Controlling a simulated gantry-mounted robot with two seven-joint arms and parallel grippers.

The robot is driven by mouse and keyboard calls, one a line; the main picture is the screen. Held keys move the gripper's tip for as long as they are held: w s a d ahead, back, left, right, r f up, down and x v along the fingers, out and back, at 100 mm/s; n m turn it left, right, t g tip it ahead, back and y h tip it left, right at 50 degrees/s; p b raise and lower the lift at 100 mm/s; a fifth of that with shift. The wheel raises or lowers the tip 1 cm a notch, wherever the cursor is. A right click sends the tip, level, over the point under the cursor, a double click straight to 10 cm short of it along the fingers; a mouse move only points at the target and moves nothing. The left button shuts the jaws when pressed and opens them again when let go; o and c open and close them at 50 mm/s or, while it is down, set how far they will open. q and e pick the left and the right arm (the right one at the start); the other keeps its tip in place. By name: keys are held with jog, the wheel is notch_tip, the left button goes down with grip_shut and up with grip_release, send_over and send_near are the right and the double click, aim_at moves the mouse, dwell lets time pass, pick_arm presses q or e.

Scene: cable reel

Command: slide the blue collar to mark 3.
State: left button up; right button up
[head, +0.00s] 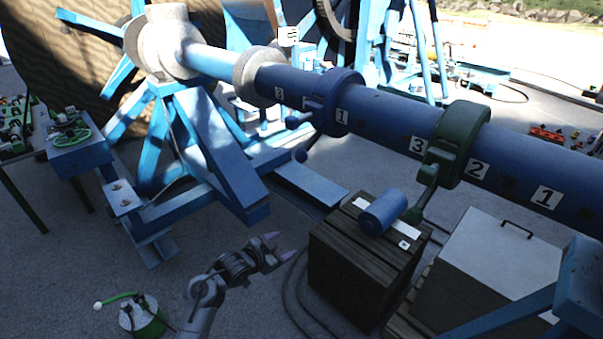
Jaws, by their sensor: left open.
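Any mark under the collar is hidden. A lever with a round knob (293,122) sticks out from the collar's lower left. My left gripper (281,246) is open and empty, well below the collar and shaft, touching neither. My right gripper is not in view.
A green collar (466,140) with a hanging handle sits on the shaft between another 3 and 2. A dark wooden crate (360,268) bearing a blue cylinder (384,211) stands right of my gripper. A blue stand (215,150) is at left.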

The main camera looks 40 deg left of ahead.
pick_arm(q)
jog(key=w+a+r+n+t+b, duration=0.2)
jog(key=w+a+r+t+b, duration=0.15)
jog(key=w+a+r, duration=0.4)
jog(key=t+y+b, duration=0.1)
jog(key=t+b, duration=0.1)
send_near(297, 157)
jog(key=w, duration=0.2)
jog(key=w+p, duration=0.1)
jog(key=w, duration=0.7)
jog(key=shift+a+r, duration=0.1)
jog(key=shift+w+p, duration=0.35)
jog(key=shift+w, duration=0.75)
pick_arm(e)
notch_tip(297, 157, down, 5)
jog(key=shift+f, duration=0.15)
